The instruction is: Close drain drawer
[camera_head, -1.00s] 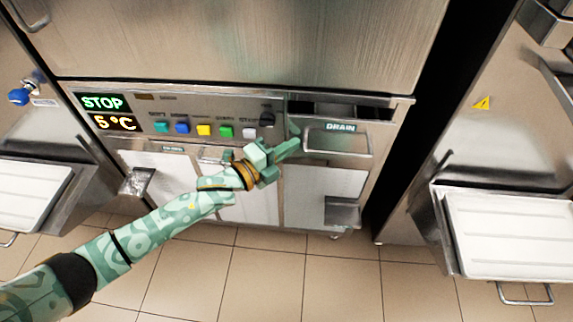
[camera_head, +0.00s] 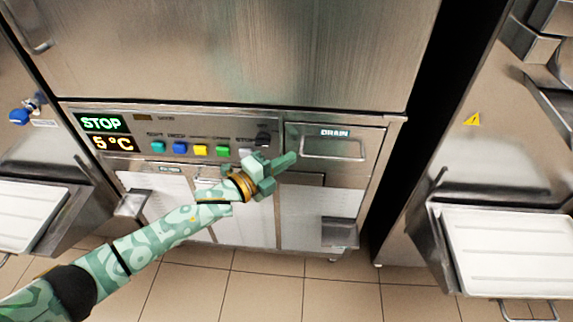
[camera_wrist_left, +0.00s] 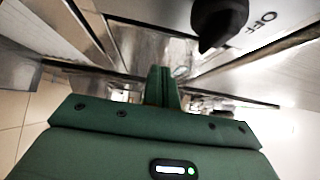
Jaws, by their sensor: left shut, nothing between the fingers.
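The drain drawer (camera_head: 334,142), a steel front marked DRAIN with a rectangular handle, sits at the right end of the control panel in the head view. Its front looks level with the panel, and no opening shows above it. My left gripper (camera_head: 292,158) is shut and empty, its fingertips at the drawer's lower left edge. I cannot tell whether they touch it. In the left wrist view the shut green fingers (camera_wrist_left: 162,84) point at a steel surface. My right gripper is not in view.
The panel has lit STOP (camera_head: 101,123) and 5 °C displays, coloured buttons and a black knob (camera_head: 264,139), which shows large in the left wrist view (camera_wrist_left: 218,22). White trays stand on both sides, the right one (camera_head: 505,250) nearer. Tiled floor lies below.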

